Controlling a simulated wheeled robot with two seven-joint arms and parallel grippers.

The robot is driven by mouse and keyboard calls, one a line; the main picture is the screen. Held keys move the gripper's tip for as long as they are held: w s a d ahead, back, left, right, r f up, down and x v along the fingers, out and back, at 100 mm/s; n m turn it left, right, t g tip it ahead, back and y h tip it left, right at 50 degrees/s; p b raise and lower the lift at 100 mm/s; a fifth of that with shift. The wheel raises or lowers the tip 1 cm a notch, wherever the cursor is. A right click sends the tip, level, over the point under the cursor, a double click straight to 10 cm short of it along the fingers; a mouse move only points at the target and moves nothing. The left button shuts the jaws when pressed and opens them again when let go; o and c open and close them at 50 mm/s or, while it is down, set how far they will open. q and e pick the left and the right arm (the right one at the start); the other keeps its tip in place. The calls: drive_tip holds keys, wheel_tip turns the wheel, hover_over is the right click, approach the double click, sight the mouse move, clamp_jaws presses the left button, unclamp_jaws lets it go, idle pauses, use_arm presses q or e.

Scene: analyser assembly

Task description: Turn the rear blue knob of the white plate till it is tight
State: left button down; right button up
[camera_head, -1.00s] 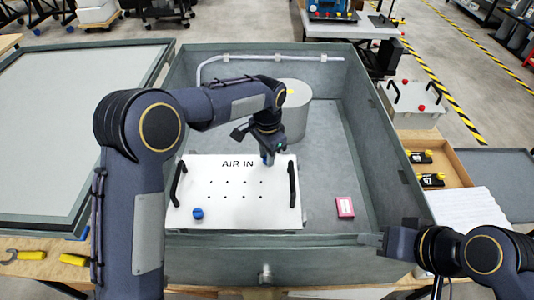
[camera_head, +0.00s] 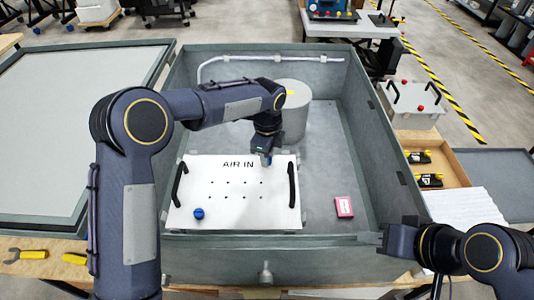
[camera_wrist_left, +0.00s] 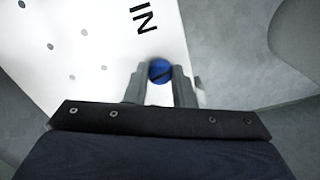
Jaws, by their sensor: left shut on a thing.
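The white plate (camera_head: 235,214) lies in the grey open case, with "AIR IN" along its far edge and a black handle at each side. The rear blue knob (camera_wrist_left: 160,71) sits near the plate's far edge, between the fingers of my left gripper (camera_wrist_left: 161,85). My left gripper is shut on that knob; in the head view the gripper (camera_head: 266,158) points down and mostly hides it. The front blue knob (camera_head: 199,213) is at the plate's near left corner, with nothing touching it. My right gripper (camera_head: 385,240) is at the case's near right corner; its finger gap is not clear.
A grey-white cylinder (camera_head: 294,112) stands in the case just behind my left gripper. A pink box (camera_head: 344,207) lies on the case floor to the right of the plate. The case walls (camera_head: 386,160) rise around all of this.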

use_arm(q)
drive_tip(key=m, duration=0.3)
drive_tip(key=m+p, duration=0.1)
drive_tip(key=m, duration=0.1)
drive_tip(key=shift+w+r+m, duration=0.2)
drive_tip(key=shift+r+m, duration=0.1)
drive_tip(key=shift+r, duration=0.05)
drive_tip(key=m, duration=0.9)
drive_tip(key=shift+m+p, duration=0.3)
drive_tip(key=shift+m, duration=0.1)
drive_tip(key=m, duration=0.5)
drive_tip(key=shift+m, duration=0.3)
drive_tip(key=c, duration=1.3)
unclamp_jaws()
drive_tip(key=shift+s+f, duration=0.1)
drive_tip(key=shift+s, duration=0.05)
drive_tip(key=shift+o, duration=0.5)
drive_tip(key=shift+f, duration=0.1)
